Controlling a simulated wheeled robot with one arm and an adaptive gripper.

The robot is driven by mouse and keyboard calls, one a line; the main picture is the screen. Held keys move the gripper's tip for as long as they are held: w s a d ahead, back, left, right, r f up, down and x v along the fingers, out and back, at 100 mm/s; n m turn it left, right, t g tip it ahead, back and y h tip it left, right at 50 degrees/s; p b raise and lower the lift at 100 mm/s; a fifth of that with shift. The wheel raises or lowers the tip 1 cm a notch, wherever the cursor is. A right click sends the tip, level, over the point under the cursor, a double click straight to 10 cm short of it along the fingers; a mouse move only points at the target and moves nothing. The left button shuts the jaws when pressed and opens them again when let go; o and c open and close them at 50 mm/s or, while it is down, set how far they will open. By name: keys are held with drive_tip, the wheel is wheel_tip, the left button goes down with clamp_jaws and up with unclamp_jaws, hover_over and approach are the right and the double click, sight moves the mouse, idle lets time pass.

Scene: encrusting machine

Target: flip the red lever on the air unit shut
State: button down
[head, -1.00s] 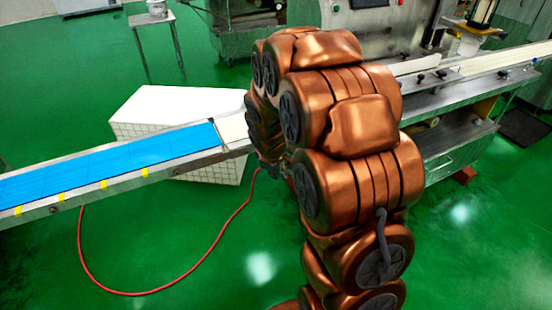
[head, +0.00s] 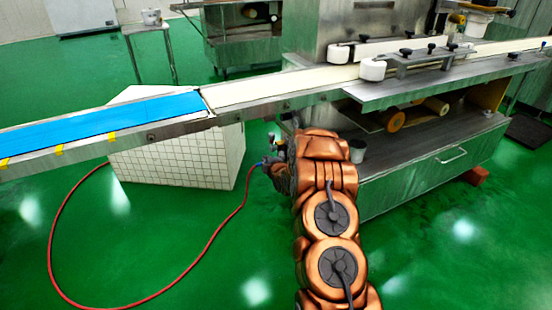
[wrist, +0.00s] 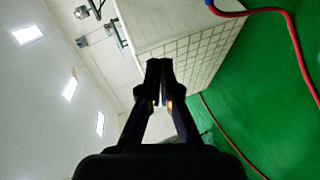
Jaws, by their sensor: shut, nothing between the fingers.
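The air unit (head: 275,145) shows only in part in the head view, as small grey and dark fittings below the conveyor, at the left end of the steel machine. My arm's end is close in front of it and overlaps it. I cannot make out the red lever in either view. My gripper (wrist: 160,72) shows in the wrist view as two dark fingers, shut and empty, in front of the tiled block. In the head view I cannot tell its fingers from the dark parts around the unit, nor whether they touch it.
A red hose (head: 213,236) loops over the green floor to the unit. A white tiled block (head: 185,158) stands left of my arm, under the blue-belted conveyor (head: 100,125). The steel machine (head: 430,170) stands on the right. Open floor lies in front.

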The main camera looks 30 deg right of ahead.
drive_tip(key=d+f+n+t+h+b, duration=0.1)
drive_tip(key=d+f+t+h+b, duration=0.1)
drive_tip(key=d+f+b, duration=0.2)
drive_tip(key=d, duration=0.3)
drive_tip(key=shift+d+f+t, duration=0.2)
drive_tip(key=shift+f+t, duration=0.1)
drive_tip(key=shift+t, duration=0.1)
drive_tip(key=b, duration=0.5)
approach(272, 141)
drive_tip(key=shift+w, duration=1.65)
drive_tip(key=shift+w+d+f+b, duration=0.15)
drive_tip(key=shift+w+d+b, duration=0.3)
drive_tip(key=shift+w, duration=0.4)
drive_tip(key=shift+w+d+f+b, duration=0.15)
drive_tip(key=shift+w+d+b, duration=0.15)
drive_tip(key=shift+w+d, duration=0.4)
drive_tip(key=shift+w+a, duration=0.1)
drive_tip(key=shift+w, duration=0.1)
drive_tip(key=shift+a+r, duration=0.15)
